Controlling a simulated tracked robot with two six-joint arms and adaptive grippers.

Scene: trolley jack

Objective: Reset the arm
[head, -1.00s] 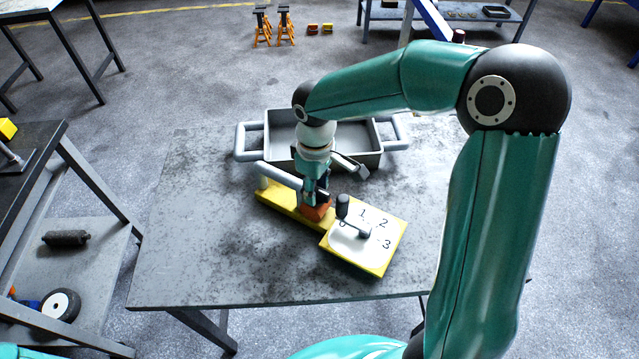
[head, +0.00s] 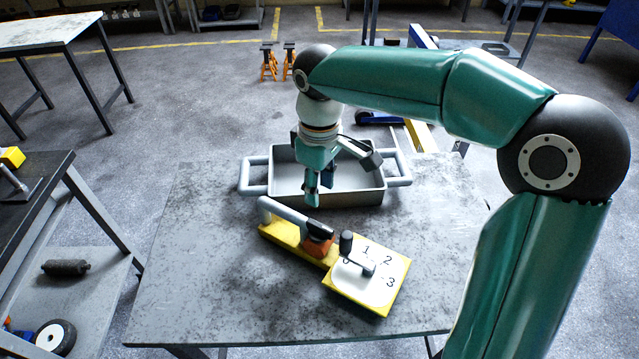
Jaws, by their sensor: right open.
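My right gripper (head: 318,190) is open and empty. It points down in front of the grey tray, above and behind the yellow device, apart from it. The yellow device (head: 283,237) lies on the table with a grey lever handle (head: 281,213) and an orange block (head: 318,246) at its middle. A dark knob with a short grey crank (head: 352,255) stands on the dial. My left gripper is not in view.
The grey metal table (head: 210,290) has free room left and front of the device. A grey tray (head: 362,198) with side handles stands at its back. A shelf bench (head: 100,285) is at the left. Orange stands (head: 269,64) are on the floor behind.

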